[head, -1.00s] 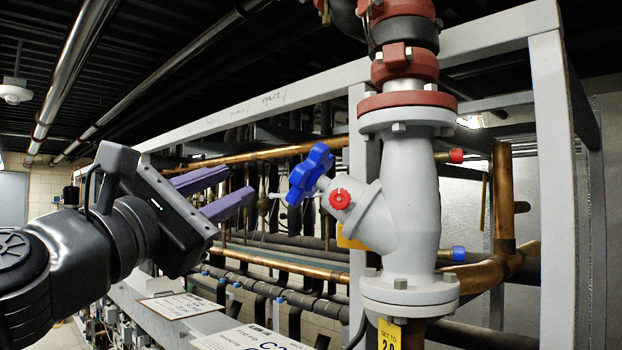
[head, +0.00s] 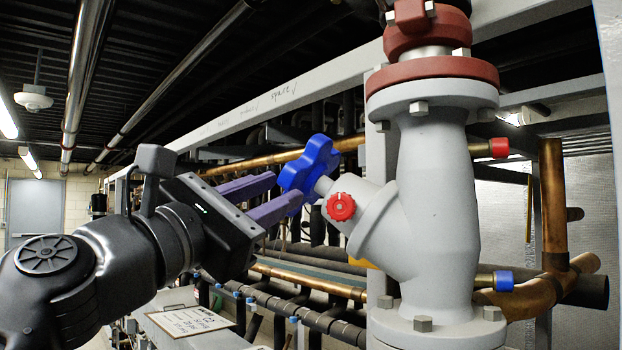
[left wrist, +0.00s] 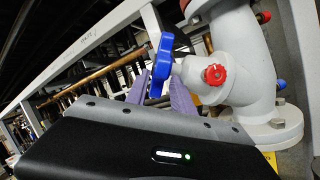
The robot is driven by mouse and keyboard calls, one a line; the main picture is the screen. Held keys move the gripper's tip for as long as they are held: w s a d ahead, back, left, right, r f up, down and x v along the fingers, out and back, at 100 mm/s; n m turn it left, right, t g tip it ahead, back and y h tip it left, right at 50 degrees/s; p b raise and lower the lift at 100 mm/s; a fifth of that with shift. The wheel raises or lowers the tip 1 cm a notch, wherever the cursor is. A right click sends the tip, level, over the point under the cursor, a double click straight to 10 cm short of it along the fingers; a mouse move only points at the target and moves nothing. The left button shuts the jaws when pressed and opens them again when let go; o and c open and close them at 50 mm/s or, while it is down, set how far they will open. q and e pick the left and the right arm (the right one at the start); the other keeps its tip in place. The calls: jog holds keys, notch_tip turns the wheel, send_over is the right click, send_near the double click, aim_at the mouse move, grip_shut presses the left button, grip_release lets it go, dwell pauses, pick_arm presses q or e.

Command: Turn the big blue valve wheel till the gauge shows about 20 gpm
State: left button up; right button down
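The big blue valve wheel (head: 310,163) sits on a slanted stem on the left side of the grey valve body (head: 437,190). It also shows in the left wrist view (left wrist: 162,66). My left gripper (head: 289,188) has two purple fingers spread apart, with their tips at the wheel. In the left wrist view the wheel's lower part lies between the fingers (left wrist: 160,92). I cannot tell whether they touch it. No gauge reading is visible. My right gripper is not in view.
A red knob (head: 341,207) sits just right of the wheel's stem. A grey frame beam (head: 270,105) runs behind, with copper pipes (head: 300,284) below. A blue-capped port (head: 503,281) and red-capped port (head: 499,147) stick out on the right.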

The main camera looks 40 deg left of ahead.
aim_at(307, 194)
pick_arm(q)
jog(key=shift+w, duration=0.1)
jog(key=p+x, duration=0.2)
jog(key=x, duration=0.5)
jog(key=shift+w+r, duration=0.1)
jog(key=shift+w, duration=0.25)
grip_shut()
